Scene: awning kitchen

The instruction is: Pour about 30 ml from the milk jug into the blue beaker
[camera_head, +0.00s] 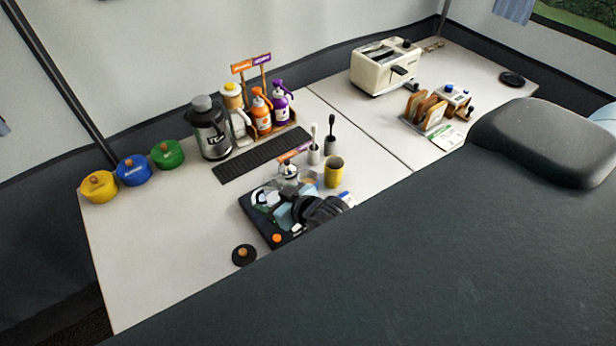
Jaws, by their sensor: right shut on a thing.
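My right gripper (299,211), black and ribbed at the wrist, is low over the dark tray (259,220) near the table's front edge. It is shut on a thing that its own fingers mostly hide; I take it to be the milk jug. A pale blue shape (283,215) shows at the fingers, too small to tell whether it is the blue beaker. A white, rounded piece (266,196) lies just left of the fingers. I cannot tell any milk stream or fill level. My left gripper is not in view.
A silvery pot (289,173), a yellow cup (333,172) and brush holders stand close behind the tray. Bottles, a flask (211,128) and coloured pots stand farther back. The table's left front is clear.

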